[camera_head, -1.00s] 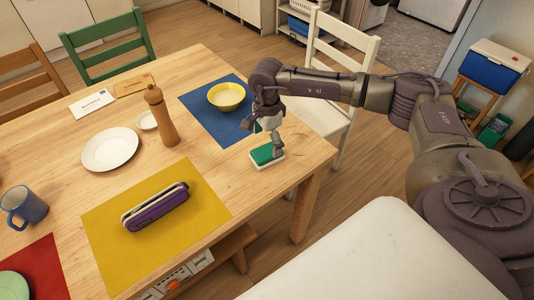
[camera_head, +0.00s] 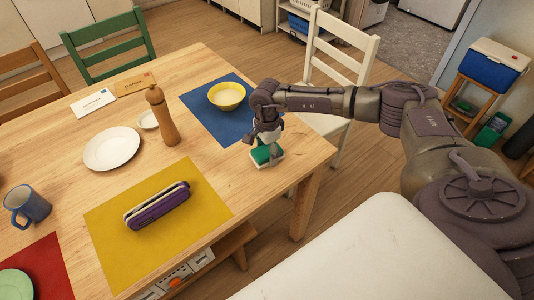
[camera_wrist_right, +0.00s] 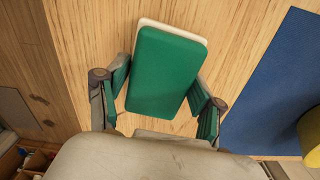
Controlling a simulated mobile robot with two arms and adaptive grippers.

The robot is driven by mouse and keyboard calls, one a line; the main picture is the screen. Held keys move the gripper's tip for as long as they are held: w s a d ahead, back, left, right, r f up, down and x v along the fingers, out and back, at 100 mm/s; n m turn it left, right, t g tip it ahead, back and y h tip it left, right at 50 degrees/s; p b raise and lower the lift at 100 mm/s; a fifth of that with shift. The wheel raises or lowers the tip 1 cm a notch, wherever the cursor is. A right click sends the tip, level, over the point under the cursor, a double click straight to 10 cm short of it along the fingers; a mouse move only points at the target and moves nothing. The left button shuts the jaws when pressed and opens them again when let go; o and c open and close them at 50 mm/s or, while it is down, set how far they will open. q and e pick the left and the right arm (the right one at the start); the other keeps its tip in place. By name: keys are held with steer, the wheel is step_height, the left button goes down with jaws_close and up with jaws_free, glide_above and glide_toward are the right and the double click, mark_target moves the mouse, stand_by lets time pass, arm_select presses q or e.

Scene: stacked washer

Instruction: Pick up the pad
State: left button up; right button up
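The pad (camera_head: 262,156) is a small green block with a white underside, lying near the right corner of the wooden table. In the right wrist view the pad (camera_wrist_right: 165,75) shows its green face, with a white edge along the top and right. My right gripper (camera_head: 266,148) is right over the pad and partly hides it in the head view. In the right wrist view its two fingers (camera_wrist_right: 162,103) are apart, one on each side of the pad's near end, with gaps visible. Whether they touch the pad's sides is not clear. My left gripper is not in view.
A blue mat (camera_head: 208,118) with a yellow bowl (camera_head: 227,97) lies just behind the pad. A wooden pepper mill (camera_head: 161,117), a white plate (camera_head: 111,149) and a purple case (camera_head: 157,206) on a yellow mat (camera_head: 110,245) are further left. A white chair (camera_head: 340,60) stands behind the table.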

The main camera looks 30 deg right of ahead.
mark_target(267, 150)
steer(key=c, duration=0.4)
steer(key=shift+c, duration=0.2)
steer(key=shift+r, duration=0.1)
steer(key=shift+w+r, duration=0.1)
steer(key=shift+r, duration=0.45)
step_height(267, 150, up, 3)
steer(key=shift+f+b, duration=0.1)
steer(key=shift+b, duration=0.4)
steer(key=s+d+r+b, duration=0.1)
steer(key=s+d+r, duration=0.5)
steer(key=s, duration=0.4)
steer(key=shift+r, duration=0.5)
